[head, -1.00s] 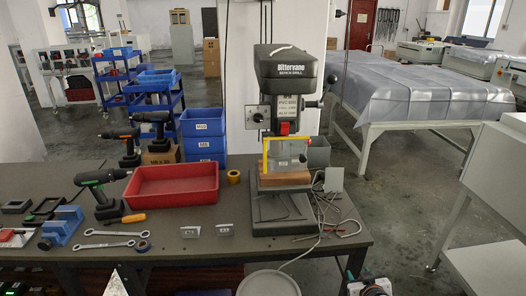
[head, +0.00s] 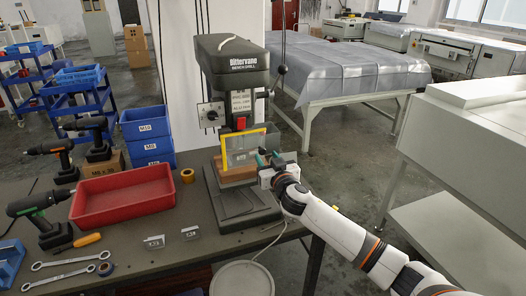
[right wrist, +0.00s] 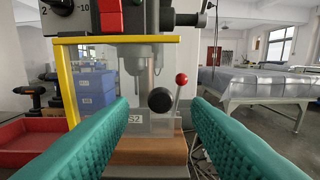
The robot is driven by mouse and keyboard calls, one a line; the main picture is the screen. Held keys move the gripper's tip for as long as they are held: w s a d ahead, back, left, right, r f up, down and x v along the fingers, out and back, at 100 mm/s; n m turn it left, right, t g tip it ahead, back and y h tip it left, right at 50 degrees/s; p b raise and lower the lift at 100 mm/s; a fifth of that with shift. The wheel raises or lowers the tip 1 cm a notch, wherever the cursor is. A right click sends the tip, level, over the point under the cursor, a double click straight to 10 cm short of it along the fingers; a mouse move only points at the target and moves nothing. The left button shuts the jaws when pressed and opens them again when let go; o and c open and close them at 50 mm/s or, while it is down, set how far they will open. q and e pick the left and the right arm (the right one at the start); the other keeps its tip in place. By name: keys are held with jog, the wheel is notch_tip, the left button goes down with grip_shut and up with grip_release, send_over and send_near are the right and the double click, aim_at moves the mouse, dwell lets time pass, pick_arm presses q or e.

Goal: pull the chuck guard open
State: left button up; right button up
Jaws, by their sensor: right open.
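The chuck guard (head: 240,150) is a clear panel with a yellow frame on the front of the bench drill (head: 233,75). It stands upright in front of the chuck, above a wooden block (head: 236,174). In the right wrist view the guard's yellow frame (right wrist: 67,85) is at the left and top, and a round black knob (right wrist: 160,99) stands out from the clear panel. My right gripper (head: 263,157) is open at the guard's right side. Its teal fingers (right wrist: 160,115) point at the guard, with the knob between and beyond their tips. My left gripper is out of view.
A red-tipped lever (right wrist: 181,79) shows right of the knob. A red tray (head: 123,196), blue bins (head: 147,135) and cordless drills (head: 42,212) stand left on the bench. A round white lid (head: 242,279) is below the bench's front edge.

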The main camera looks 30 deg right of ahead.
aim_at(263, 152)
jog(key=shift+x, duration=1.9)
jog(key=shift+c, duration=0.2)
grip_shut()
